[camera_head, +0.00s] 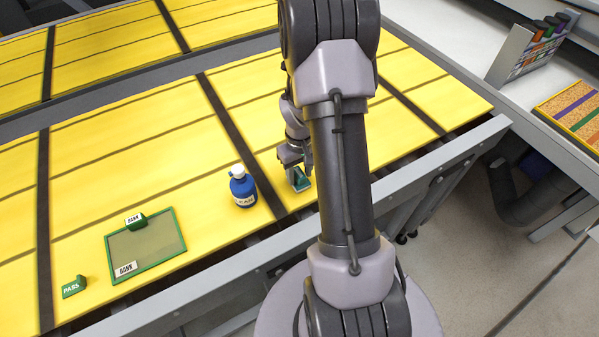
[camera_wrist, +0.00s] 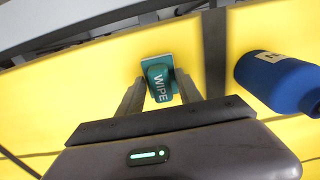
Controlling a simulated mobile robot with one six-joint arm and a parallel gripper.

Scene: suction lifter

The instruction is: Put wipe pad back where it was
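The wipe pad (camera_wrist: 158,82) is a teal block lettered WIPE on a pale base. In the wrist view it sits between the two fingertips of my gripper (camera_wrist: 160,88), which meet the sides of the teal block. My gripper (camera_head: 297,165) points down at the pad, and looks shut on it. In the head view the pad (camera_head: 301,181) shows just below the fingers, over the yellow slatted surface, right of the blue bottle. I cannot tell whether its base touches the surface.
The blue bottle with a white cap (camera_head: 243,188) stands close to the left of my gripper. Further left lie a green-framed panel (camera_head: 148,248) with small tags and a green PASS block (camera_head: 74,287). Dark gaps divide the yellow surface, and a grey rail (camera_head: 430,180) edges it.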

